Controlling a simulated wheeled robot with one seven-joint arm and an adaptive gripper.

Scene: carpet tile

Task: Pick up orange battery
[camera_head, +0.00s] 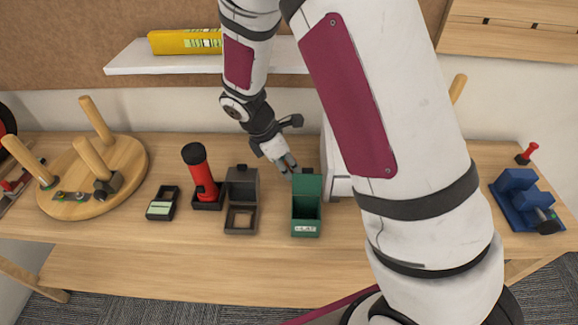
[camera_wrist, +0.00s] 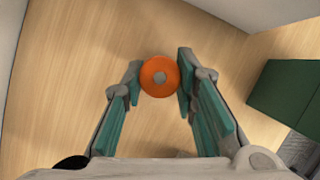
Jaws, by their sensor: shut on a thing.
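The orange battery (camera_wrist: 148,80) shows end-on in the wrist view as an orange disc with a grey centre. It sits between the two teal-padded fingertips of my gripper (camera_wrist: 157,78), which are shut on it. Whether it touches the table or is lifted cannot be told. In the head view my gripper (camera_head: 285,162) is over the back of the wooden table, just behind the green open box. The battery cannot be made out there.
The green box (camera_head: 306,214) stands close in front, and also shows in the wrist view (camera_wrist: 285,97). A dark open box (camera_head: 241,214), a red and black flashlight (camera_head: 201,174) and a wooden peg base (camera_head: 130,165) stand left. A blue vise-like block (camera_head: 520,195) is right. A shelf (camera_head: 150,65) hangs behind.

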